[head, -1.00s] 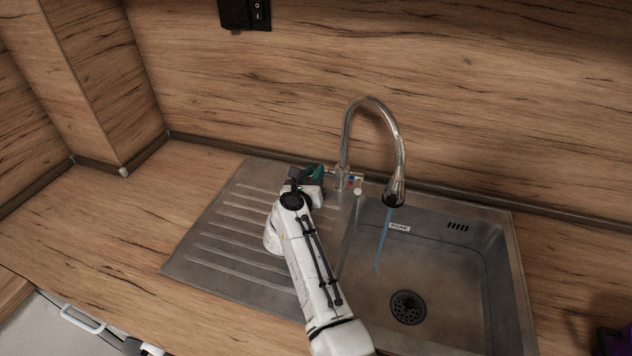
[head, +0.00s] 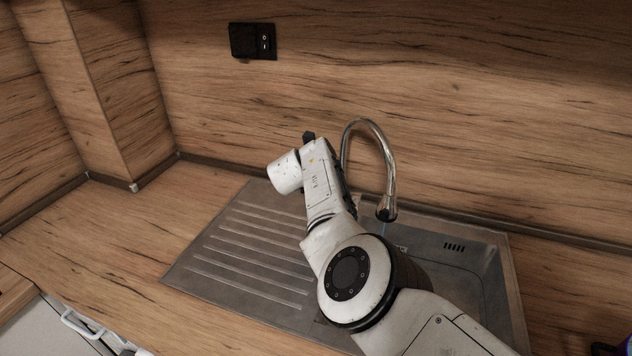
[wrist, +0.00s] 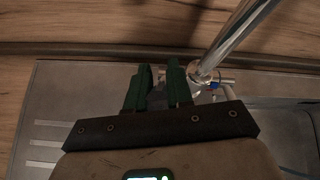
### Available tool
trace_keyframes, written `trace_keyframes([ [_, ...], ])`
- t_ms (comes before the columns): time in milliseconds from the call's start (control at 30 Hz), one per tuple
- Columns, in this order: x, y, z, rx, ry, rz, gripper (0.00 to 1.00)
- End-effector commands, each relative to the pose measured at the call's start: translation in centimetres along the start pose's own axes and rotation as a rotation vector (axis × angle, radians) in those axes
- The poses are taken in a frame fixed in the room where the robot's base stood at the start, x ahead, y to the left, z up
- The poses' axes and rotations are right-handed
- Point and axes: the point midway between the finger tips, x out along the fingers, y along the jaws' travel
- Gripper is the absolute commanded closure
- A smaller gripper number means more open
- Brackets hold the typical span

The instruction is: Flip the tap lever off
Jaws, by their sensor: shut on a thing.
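The chrome tap (head: 389,165) stands behind the sink, its curved spout showing beside my arm. My gripper (wrist: 160,72) has green fingers just left of that base. They are shut on the tap lever (wrist: 161,76), which shows only as a small greyish piece between them. In the head view my arm hides the lever and my fingers.
The ridged steel drainer (head: 235,250) is clear on the left. The sink basin (head: 465,260) is on the right, partly behind my arm. The wooden splashback (head: 470,120) rises close behind the tap and carries a black switch (head: 252,41).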

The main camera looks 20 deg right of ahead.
Motion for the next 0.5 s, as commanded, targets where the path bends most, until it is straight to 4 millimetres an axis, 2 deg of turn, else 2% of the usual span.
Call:
trace_keyframes([
  [500, 0.06, -0.02, 0.28, 0.002, 0.092, 0.024, 1.0],
])
